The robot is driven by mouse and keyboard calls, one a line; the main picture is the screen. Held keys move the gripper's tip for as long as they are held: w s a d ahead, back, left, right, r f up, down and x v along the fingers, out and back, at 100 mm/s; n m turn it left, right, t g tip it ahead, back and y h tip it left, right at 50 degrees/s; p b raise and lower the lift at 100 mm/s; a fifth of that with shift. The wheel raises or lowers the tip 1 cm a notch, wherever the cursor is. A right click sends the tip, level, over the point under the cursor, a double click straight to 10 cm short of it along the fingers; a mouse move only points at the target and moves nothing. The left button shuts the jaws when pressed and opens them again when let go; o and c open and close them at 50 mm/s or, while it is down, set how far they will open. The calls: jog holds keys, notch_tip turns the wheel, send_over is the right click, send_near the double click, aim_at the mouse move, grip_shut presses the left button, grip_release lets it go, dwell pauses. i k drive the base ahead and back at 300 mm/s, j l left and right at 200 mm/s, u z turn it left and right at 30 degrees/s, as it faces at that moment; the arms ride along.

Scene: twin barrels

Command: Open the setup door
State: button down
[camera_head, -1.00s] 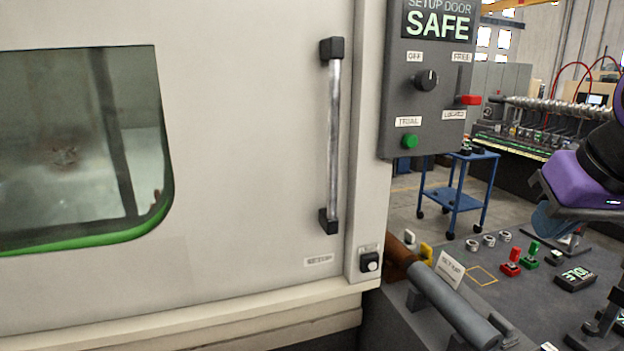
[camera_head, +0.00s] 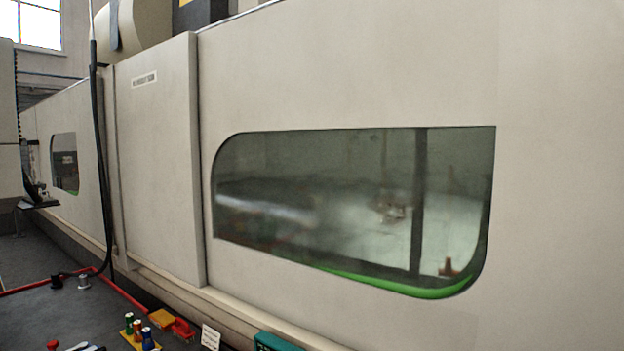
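The setup door (camera_head: 555,100) is a wide cream machine panel that fills the right half of the view. It has a long rounded window (camera_head: 330,205) with a green strip along its lower edge. The interior behind the glass is dim and blurred. The door's upright bar handle and the SAFE display panel are out of view. My gripper is not in view, so its state and its place relative to the door cannot be seen.
A plain cream panel (camera_head: 158,170) stands left of the door, with a black cable (camera_head: 100,170) hanging beside it. Below lie red, green and blue small items, a teal box (camera_head: 275,342) and a white card (camera_head: 210,336).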

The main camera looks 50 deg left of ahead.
aim_at(400, 233)
jog(key=u, duration=1.5)
